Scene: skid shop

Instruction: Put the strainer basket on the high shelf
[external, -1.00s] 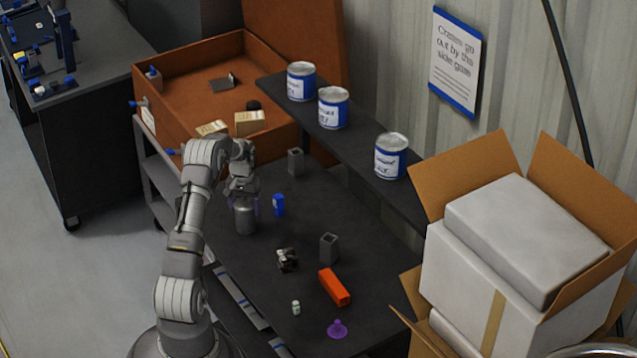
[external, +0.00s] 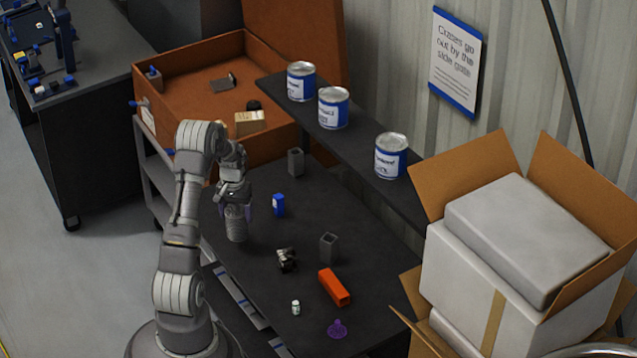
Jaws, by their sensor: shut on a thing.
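The strainer basket (external: 236,226) is a small grey, ribbed metal cylinder, upright near the left edge of the black bench. My gripper (external: 236,208) points down from above and is shut on its upper part. A purple fingertip shows at its side. Whether the basket's bottom touches the bench or hangs just above it I cannot tell. The high shelf (external: 361,142) is the long black board raised behind the bench, to the right of my gripper. It carries three blue-and-white cans: one at the left end (external: 301,82), one beside it (external: 333,108), one farther right (external: 390,156).
On the bench (external: 285,235) stand a blue box (external: 278,204), two grey square tubes (external: 329,248) (external: 295,162), a dark metal part (external: 286,260), an orange block (external: 334,287), a small bottle (external: 296,308) and a purple funnel-like piece (external: 337,329). The shelf is bare between the middle and right cans.

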